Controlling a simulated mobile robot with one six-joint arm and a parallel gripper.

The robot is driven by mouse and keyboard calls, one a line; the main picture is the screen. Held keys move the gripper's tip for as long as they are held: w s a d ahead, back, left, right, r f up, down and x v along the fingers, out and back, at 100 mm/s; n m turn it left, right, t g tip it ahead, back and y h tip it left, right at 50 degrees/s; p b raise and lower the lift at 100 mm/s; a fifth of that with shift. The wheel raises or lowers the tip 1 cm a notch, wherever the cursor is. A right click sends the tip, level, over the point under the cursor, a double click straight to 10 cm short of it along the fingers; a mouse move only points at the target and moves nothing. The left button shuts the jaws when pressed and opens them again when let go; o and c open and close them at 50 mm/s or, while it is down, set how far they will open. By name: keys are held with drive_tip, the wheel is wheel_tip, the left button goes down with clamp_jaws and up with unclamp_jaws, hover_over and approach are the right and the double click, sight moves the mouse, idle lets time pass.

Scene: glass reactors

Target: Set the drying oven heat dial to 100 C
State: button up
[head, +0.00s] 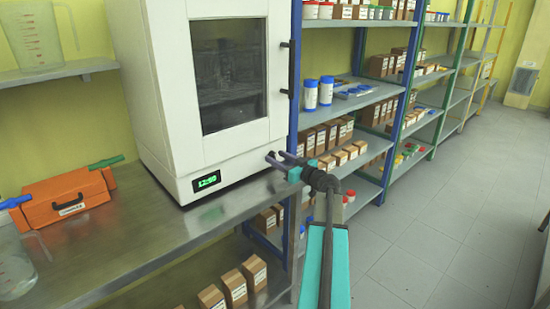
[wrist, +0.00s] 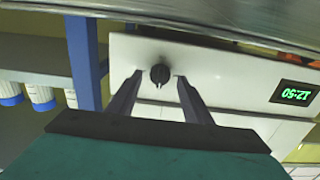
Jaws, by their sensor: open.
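The white drying oven (head: 165,75) stands on the metal bench, its windowed door shut. Its green display (head: 207,181) sits low on the front panel. In the wrist view, which shows the oven upside down, the black heat dial (wrist: 160,76) is on the white panel, with the display (wrist: 295,94) to its right. My gripper (wrist: 158,75) is open, with one finger on each side of the dial and gaps showing. I cannot tell how deep the fingertips reach. In the head view my gripper (head: 275,156) is at the panel's lower right corner and hides the dial. The dial's scale is not readable.
A blue shelf post (head: 294,75) and shelves with boxes and blue-capped bottles (head: 326,91) are close on the right. Small boxes (head: 234,288) sit below the bench. The right floor is clear.

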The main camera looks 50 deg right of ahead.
drive_tip(key=shift+w, duration=0.5)
